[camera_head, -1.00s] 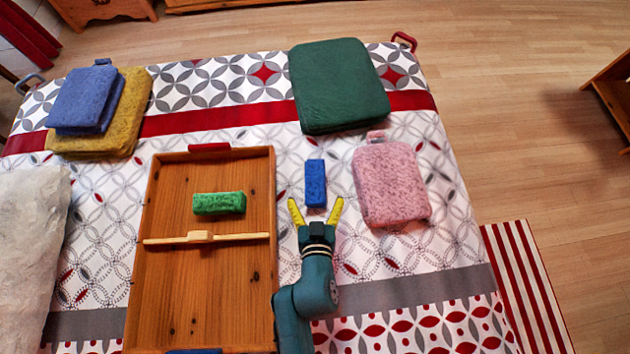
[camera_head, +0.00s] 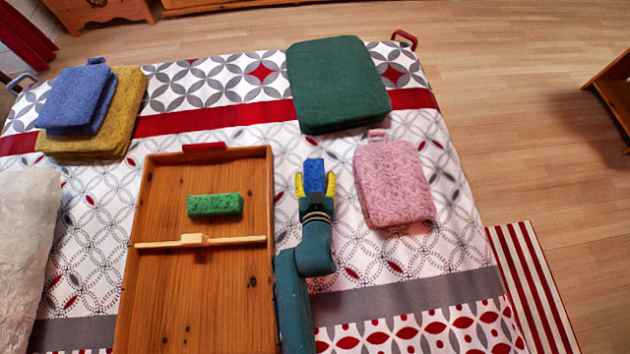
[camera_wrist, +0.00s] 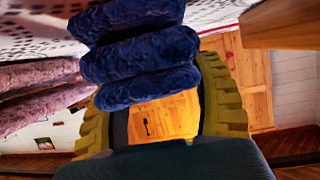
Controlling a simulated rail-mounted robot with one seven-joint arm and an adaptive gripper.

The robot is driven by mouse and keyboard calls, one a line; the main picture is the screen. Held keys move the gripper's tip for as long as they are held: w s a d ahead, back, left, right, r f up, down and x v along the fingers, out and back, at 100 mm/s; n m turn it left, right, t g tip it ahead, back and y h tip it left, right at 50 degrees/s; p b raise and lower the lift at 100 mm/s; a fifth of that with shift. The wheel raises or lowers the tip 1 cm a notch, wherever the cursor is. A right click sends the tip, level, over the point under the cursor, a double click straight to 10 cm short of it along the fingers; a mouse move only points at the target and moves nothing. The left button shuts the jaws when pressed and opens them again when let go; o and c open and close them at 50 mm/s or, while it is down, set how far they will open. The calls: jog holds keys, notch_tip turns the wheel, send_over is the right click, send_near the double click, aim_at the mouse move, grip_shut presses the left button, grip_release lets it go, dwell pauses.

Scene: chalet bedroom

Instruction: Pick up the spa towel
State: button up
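A small blue folded towel (camera_head: 314,176) lies on the bed, between the wooden tray and a pink towel (camera_head: 391,185). My gripper (camera_head: 315,184) is over its near end, with one yellow finger on each side. The fingers appear closed in against its sides. In the wrist view the blue towel (camera_wrist: 140,52) shows as several dark blue layers between the yellow ribbed fingers of my gripper (camera_wrist: 155,105). It shows no clear lift off the bed. The pictures do not show which cloth is called the spa towel.
The wooden tray (camera_head: 195,300) holds a green block (camera_head: 214,205) and a wooden bar (camera_head: 200,241). A dark green folded cloth (camera_head: 338,85) lies behind. A blue cloth (camera_head: 76,100) on a mustard one (camera_head: 122,115) lies far left. White fluffy fabric (camera_head: 22,240) is at left.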

aim_at(315, 180)
jog(key=c, duration=0.6)
notch_tip(315, 180, up, 10)
jog(key=p, duration=0.4)
jog(key=shift+p, duration=0.3)
